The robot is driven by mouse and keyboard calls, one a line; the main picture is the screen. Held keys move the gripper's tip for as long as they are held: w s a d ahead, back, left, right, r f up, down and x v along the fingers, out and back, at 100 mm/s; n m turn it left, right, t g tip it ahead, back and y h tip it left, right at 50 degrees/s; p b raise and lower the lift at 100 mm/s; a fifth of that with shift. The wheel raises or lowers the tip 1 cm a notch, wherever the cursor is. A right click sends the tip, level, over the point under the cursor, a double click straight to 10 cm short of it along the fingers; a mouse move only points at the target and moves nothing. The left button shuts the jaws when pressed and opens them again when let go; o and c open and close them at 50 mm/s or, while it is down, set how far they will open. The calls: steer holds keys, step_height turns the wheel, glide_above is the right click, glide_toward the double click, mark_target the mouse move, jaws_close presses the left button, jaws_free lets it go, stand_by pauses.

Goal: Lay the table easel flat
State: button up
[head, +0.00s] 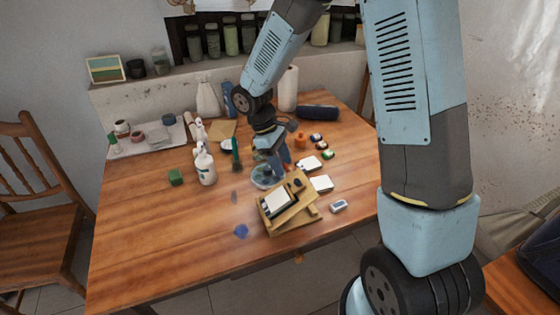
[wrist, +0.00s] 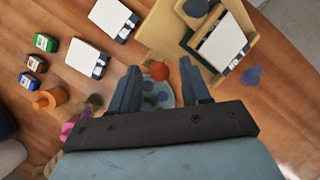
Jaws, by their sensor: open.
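The table easel (head: 290,217) stands tilted up near the front edge of the wooden table, with a small white pad (head: 276,203) leaning on its board. In the wrist view the easel (wrist: 245,62) is at the upper right, with the white pad (wrist: 222,43) and a dark thing (wrist: 196,8) on it. My gripper (head: 272,165) is just behind the easel in the head view, above the table and pointing down. In the wrist view my gripper (wrist: 160,76) is open, with its two fingers apart and short of the easel. The easel's rear support is mostly hidden.
White pads (head: 321,184) lie right of the easel, near small paint jars (head: 328,155). A round palette (head: 264,178) lies under my gripper. The table's front left is mostly clear.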

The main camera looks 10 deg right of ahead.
steer(key=shift+c, duration=0.3)
jaws_close()
steer(key=shift+a, duration=0.1)
